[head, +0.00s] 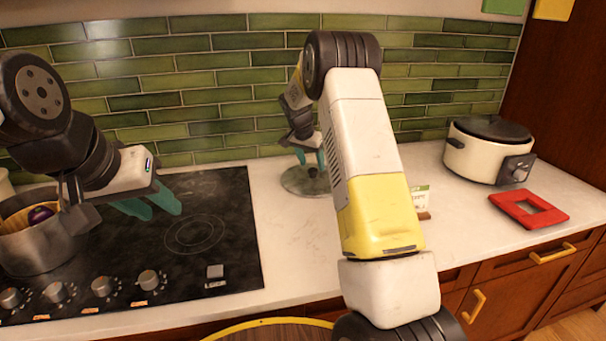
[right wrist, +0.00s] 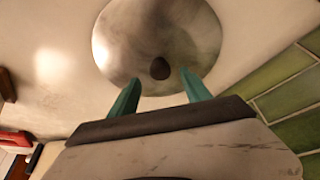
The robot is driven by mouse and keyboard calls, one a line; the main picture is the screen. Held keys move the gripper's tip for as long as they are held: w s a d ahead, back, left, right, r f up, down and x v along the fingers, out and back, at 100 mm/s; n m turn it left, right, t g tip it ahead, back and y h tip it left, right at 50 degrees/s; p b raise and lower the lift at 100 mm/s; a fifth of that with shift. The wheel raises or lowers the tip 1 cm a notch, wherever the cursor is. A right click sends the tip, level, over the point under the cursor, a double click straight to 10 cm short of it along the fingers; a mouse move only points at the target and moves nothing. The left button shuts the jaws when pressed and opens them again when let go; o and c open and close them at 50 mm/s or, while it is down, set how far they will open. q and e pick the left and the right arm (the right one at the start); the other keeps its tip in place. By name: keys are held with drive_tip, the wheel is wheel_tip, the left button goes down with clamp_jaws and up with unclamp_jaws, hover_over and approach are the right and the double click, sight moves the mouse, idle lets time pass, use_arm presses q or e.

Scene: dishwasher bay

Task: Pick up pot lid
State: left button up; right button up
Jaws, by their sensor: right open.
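The pot lid (head: 296,182) is a round, greyish disc with a dark knob, lying flat on the white counter near the tiled wall.
A metal pot (head: 38,245) with a purple item inside stands on the stovetop (head: 215,235) at left. A small card (head: 420,198) stands behind my right arm.

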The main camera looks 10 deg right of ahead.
drive_tip(key=x, duration=0.2)
drive_tip(key=shift+w+f, duration=0.1)
drive_tip(key=shift+f, duration=0.25)
drive_tip(key=shift+c, duration=0.5)
clamp_jaws()
drive_tip(key=shift+r, duration=0.1)
